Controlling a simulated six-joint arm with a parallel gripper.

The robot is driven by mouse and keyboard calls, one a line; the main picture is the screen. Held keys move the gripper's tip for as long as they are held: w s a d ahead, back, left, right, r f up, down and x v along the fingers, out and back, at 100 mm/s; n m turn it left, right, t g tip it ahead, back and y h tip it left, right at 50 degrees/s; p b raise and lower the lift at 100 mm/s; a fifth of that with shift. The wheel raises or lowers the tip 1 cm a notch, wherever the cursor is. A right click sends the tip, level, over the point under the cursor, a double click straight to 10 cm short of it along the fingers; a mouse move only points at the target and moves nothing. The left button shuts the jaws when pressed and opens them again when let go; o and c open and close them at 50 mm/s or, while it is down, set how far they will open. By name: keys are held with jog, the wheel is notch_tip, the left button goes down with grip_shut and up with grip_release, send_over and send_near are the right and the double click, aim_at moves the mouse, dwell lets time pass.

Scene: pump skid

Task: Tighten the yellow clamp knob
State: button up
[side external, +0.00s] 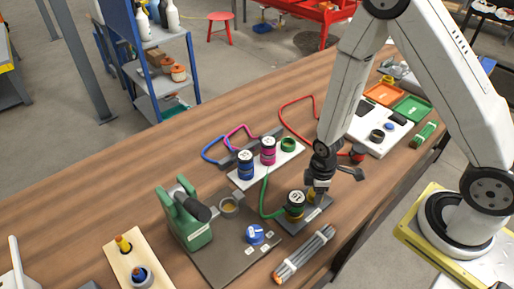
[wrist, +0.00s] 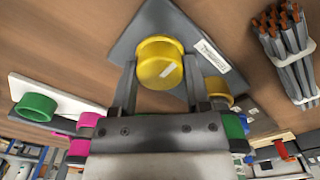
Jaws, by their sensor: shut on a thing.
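The yellow clamp knob (wrist: 160,62) is a short round knob with a pale mark on its face, on a grey base plate (wrist: 150,20) with a white label. In the wrist view my gripper (wrist: 160,72) has one finger on each side of the knob and is shut on it. In the side view my gripper (side external: 317,184) points down over the right part of the base plate (side external: 313,215). The gripper mostly hides the knob there. A dark canister with a green and yellow band (side external: 295,205) stands on the plate just left of my gripper.
A white plate (side external: 245,181) holds blue, magenta and green fittings behind. A green pump (side external: 190,222) and a blue knob (side external: 255,233) are on a grey plate at left. A bundle of grey rods (side external: 305,254) lies in front. Bare wood is between them.

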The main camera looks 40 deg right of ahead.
jog(key=m, duration=0.4)
jog(key=shift+m, duration=0.3)
jog(key=m, duration=0.5)
dwell(0.3)
jog(key=o, duration=1.3)
jog(key=shift+r, duration=0.15)
jog(key=shift+r, duration=3.8)
